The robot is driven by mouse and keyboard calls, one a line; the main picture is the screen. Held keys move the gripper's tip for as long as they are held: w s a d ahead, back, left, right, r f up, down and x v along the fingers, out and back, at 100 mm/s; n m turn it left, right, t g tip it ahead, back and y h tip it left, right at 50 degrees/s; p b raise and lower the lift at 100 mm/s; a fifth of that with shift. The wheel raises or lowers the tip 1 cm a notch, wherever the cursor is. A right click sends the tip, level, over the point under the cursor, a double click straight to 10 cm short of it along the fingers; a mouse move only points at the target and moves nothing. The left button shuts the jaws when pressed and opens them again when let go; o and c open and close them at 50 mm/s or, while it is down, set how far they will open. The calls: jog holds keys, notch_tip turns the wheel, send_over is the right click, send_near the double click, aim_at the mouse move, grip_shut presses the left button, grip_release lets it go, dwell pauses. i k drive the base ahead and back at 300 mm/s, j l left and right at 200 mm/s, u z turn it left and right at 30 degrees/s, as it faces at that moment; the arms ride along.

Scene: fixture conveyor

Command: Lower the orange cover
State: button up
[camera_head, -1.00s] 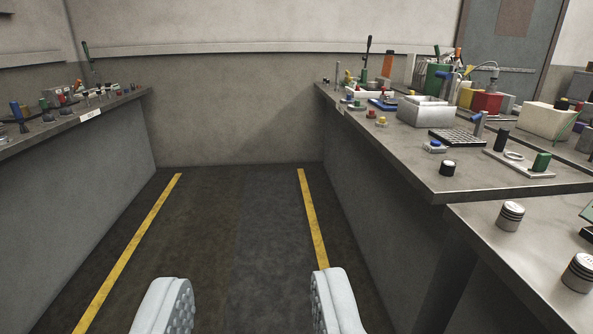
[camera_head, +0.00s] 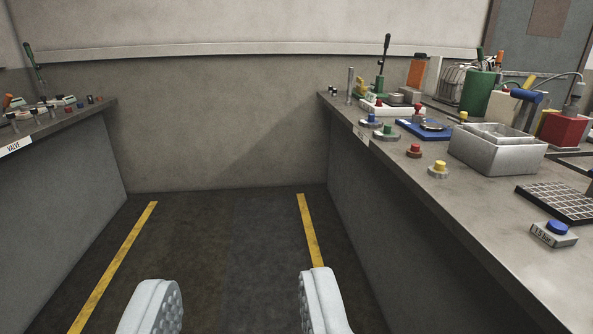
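An orange panel (camera_head: 417,70), which looks like the orange cover, stands upright near the back of the right-hand bench. It rises behind a small grey block (camera_head: 410,95), and its lower part is partly hidden. I cannot tell how it is hinged. My gripper (camera_head: 236,296) is open and empty at the bottom of the view, over the floor between the two benches. It is well short of the orange panel and to its left.
The right bench (camera_head: 470,225) holds a grey open box (camera_head: 497,148), a black grid tray (camera_head: 558,202), several coloured buttons and a black-tipped lever (camera_head: 384,62). A left bench (camera_head: 70,122) carries small parts. The floor aisle between yellow lines is clear up to the back wall.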

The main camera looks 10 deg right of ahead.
aim_at(416, 72)
jog(key=i, duration=1.65)
jog(key=i+z, duration=0.25)
jog(key=i, duration=0.2)
jog(key=i+j+z, duration=0.1)
jog(key=i+z, duration=0.15)
jog(key=i, duration=0.2)
jog(key=i+j+z, duration=0.25)
jog(key=i, duration=0.2)
jog(key=i+l, duration=0.05)
jog(key=l, duration=0.05)
